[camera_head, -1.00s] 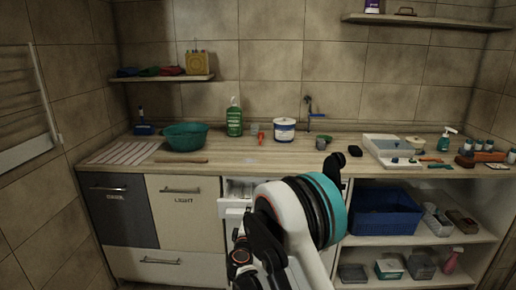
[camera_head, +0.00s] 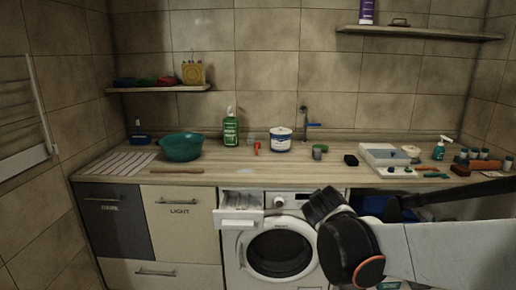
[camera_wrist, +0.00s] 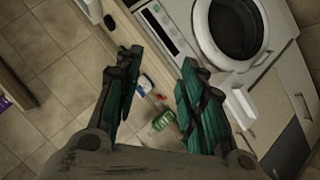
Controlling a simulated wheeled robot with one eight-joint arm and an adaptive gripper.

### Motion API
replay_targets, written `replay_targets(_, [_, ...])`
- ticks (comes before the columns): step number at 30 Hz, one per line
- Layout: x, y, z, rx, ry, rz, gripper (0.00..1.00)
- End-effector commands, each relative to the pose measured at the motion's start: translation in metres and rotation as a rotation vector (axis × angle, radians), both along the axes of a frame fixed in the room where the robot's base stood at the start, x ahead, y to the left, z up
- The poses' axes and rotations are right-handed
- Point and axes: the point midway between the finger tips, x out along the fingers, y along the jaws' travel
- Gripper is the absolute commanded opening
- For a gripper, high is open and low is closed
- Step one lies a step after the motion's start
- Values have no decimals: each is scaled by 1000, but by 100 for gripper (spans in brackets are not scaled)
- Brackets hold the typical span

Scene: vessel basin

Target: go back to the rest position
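My gripper (camera_wrist: 160,68) shows in the wrist view with its two teal-padded fingers spread apart. It is open, and nothing is held between the fingers. Beyond the fingers are the tiled wall, part of the counter and the washing machine (camera_wrist: 170,28). In the head view my arm comes in from the right edge across the lower right, in front of the washing machine (camera_head: 240,262) and the shelf with the blue bin (camera_head: 368,204). I cannot make out the gripper's fingers there.
The washing machine's detergent drawer (camera_head: 238,218) stands pulled out. The counter (camera_head: 250,172) holds a teal basin (camera_head: 181,147), a green bottle (camera_head: 231,130), a white tub (camera_head: 280,140) and a white tray (camera_head: 378,152). Wall shelves hang at the upper left (camera_head: 150,90) and upper right (camera_head: 425,33).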

Motion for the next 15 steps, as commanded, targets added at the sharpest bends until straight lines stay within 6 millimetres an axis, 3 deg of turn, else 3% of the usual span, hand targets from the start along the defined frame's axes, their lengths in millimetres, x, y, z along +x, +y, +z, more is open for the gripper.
replay_targets(1, [-19,-7,1,36,17,-20,37])
replay_targets(7, [-88,-22,-1,194,86,-92,37])
replay_targets(15, [-182,-25,-18,410,178,-176,37])
